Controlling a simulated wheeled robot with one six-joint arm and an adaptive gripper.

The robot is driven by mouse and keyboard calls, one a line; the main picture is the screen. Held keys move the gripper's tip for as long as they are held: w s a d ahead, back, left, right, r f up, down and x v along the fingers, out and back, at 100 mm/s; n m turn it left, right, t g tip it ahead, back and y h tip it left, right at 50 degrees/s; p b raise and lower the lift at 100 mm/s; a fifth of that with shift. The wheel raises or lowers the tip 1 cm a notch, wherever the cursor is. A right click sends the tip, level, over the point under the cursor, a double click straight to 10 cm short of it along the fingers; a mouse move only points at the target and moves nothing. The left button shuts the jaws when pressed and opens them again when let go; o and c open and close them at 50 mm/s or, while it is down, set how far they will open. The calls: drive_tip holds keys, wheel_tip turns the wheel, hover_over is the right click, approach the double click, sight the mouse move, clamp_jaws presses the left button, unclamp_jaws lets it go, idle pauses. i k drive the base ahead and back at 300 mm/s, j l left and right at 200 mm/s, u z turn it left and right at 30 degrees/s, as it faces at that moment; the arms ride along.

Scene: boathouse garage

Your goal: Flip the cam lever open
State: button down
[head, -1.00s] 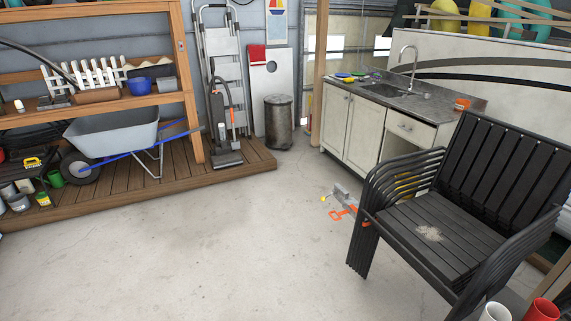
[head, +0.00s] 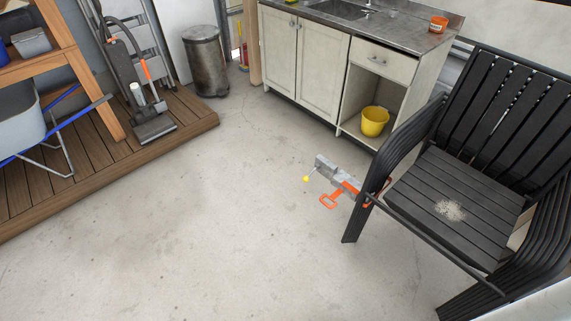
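A grey metal device with orange parts (head: 343,184) shows beside the front of the black slatted chair, at the right of centre. I cannot tell whether the device rests on the floor or is fixed to something. My gripper is not in view.
A stack of black chairs (head: 455,190) stands at the right. Behind is a sink cabinet (head: 304,52) with a yellow bucket (head: 375,121) in its open bay. A wooden platform (head: 85,165), vacuum cleaner (head: 130,75) and bin (head: 206,60) are at left.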

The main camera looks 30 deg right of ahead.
sight(305, 178)
drive_tip(key=i, duration=1.1)
drive_tip(key=z, duration=0.3)
